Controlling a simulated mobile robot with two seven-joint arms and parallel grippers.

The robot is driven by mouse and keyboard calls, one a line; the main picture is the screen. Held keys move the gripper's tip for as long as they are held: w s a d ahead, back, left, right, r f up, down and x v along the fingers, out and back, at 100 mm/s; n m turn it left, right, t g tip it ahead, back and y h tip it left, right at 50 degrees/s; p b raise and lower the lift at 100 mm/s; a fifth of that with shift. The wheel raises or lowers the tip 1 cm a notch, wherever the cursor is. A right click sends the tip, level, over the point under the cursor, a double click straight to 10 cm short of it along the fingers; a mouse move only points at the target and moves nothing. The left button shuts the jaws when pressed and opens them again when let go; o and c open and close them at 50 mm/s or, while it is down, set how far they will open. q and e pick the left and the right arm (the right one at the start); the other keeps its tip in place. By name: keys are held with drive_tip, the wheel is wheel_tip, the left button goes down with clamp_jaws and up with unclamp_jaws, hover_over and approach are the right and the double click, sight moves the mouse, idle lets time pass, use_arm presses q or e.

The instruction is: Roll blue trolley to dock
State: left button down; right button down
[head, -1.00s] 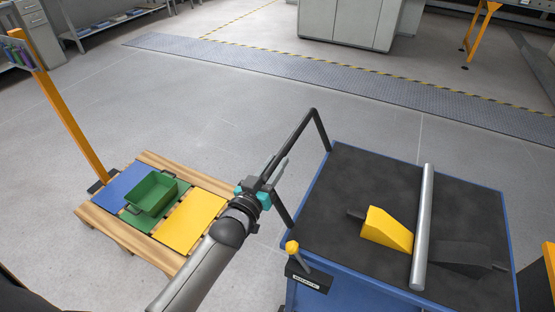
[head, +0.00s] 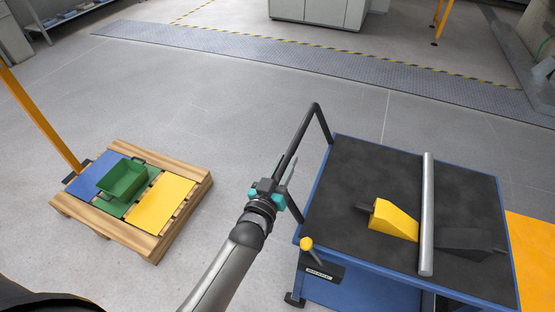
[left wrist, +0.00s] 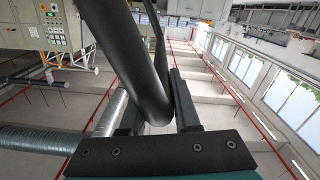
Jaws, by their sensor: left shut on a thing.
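The blue trolley (head: 345,258) stands at the right in the head view, with a dark mat on top. Its black bent-tube handle (head: 317,112) rises at its left side. My left gripper (head: 279,185) is shut on this handle, low on its sloping bar. In the left wrist view the handle tube (left wrist: 135,65) runs between the fingers of my left gripper (left wrist: 158,112). A yellow-knobbed lever (head: 307,243) stands at the trolley's near left corner. My right gripper is not in view.
A yellow wedge (head: 394,222) and a metal bar (head: 427,210) lie on the trolley. A wooden pallet (head: 155,245) with a green bin (head: 122,180) is at left, near an orange post (head: 40,118). An orange floor patch (head: 533,250) lies right of the trolley.

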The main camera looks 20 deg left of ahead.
use_arm(q)
drive_tip(key=shift+s+d+f, duration=0.1)
drive_tip(key=shift+d, duration=0.15)
drive_tip(key=c, duration=1)
unclamp_jaws()
drive_tip(key=shift+o, duration=1.6)
drive_tip(key=s+p, duration=0.2)
drive_tip(key=s, duration=1.3)
drive_tip(key=shift+a, duration=0.3)
